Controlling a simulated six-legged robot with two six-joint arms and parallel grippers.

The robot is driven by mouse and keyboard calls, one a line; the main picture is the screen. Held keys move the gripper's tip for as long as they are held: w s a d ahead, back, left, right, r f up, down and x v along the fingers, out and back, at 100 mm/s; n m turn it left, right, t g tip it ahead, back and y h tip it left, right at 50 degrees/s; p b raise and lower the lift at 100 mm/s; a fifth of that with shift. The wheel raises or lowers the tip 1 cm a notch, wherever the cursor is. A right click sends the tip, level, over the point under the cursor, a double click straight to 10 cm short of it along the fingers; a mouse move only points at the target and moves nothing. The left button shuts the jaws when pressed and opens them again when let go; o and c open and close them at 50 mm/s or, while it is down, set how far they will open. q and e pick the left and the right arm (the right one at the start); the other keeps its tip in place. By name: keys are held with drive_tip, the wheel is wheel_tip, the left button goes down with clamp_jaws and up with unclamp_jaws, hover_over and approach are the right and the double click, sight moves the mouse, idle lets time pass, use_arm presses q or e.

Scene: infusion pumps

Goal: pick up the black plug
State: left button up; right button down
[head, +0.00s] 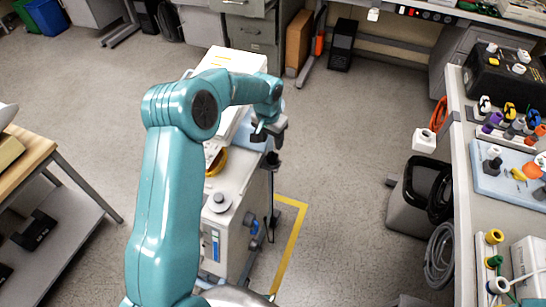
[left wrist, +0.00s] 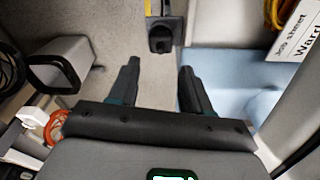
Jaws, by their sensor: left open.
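A small black piece that looks like the black plug (left wrist: 160,40) shows in the left wrist view, beyond and between my fingertips. It sits at the edge of the pale cart, above the floor. In the head view a black piece (head: 272,160) stands at the cart's right side, just below my gripper, on a dark upright. My left gripper (head: 268,133) is open and empty above that edge. Its two dark fingers (left wrist: 158,88) are spread and apart from the black piece. My right gripper is in neither view.
The white cart (head: 235,185) carries a yellow coil (head: 216,162) and a grey round knob. A yellow floor line (head: 291,240) runs beside it. A grey bin (head: 402,205) and the right-hand bench (head: 468,200) stand farther right. The floor between is clear.

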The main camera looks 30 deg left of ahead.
sight(272, 152)
use_arm(q)
wheel_tip(272, 152, down, 3)
drive_tip(key=shift+s+d+r, duration=0.1)
drive_tip(key=shift+r, duration=0.05)
drive_tip(key=f, duration=0.1)
drive_tip(key=f+p, duration=0.1)
drive_tip(key=f, duration=0.2)
drive_tip(key=shift+w+f+p, duration=0.35)
drive_tip(key=shift+f, duration=0.3)
clamp_jaws()
